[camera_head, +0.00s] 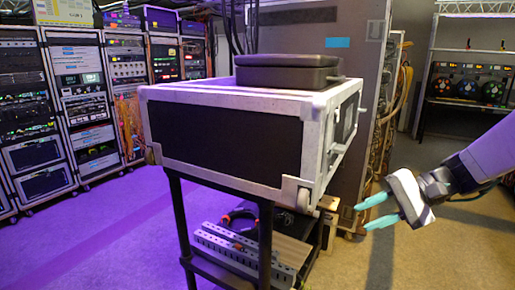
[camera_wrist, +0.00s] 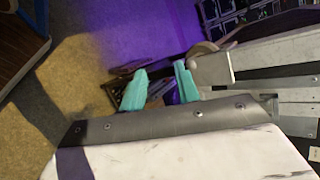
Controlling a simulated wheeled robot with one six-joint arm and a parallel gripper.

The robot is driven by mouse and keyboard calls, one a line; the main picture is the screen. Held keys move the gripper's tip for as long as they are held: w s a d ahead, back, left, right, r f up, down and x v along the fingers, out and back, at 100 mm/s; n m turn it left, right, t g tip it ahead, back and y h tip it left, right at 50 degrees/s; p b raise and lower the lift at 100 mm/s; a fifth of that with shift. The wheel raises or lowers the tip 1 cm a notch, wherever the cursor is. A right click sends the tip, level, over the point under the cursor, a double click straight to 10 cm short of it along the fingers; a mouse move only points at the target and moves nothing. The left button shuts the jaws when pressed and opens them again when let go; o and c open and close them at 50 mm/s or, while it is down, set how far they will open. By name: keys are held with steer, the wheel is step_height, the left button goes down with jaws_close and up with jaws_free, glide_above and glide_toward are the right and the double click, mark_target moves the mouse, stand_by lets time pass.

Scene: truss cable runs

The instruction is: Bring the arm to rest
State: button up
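My gripper (camera_head: 376,211) is at the right of the head view, held in the air to the right of the flight case. Its two teal fingers are apart with nothing between them. In the wrist view my gripper (camera_wrist: 161,86) shows the same two teal fingers with a gap between them. My arm comes in from the right edge of the head view.
A black flight case (camera_head: 225,135) with silver edges sits on a black stand (camera_head: 181,225), with a black box (camera_head: 285,72) on top. Metal trusses (camera_head: 235,246) lie on the lower shelf. Equipment racks (camera_head: 85,90) line the left. Floor at the right is clear.

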steer(key=s+d+r+n+h, duration=0.1)
steer(key=s+n+h, duration=0.5)
steer(key=s+h, duration=0.5)
steer(key=shift+s+d, duration=0.3)
steer(key=shift+s, duration=4.55)
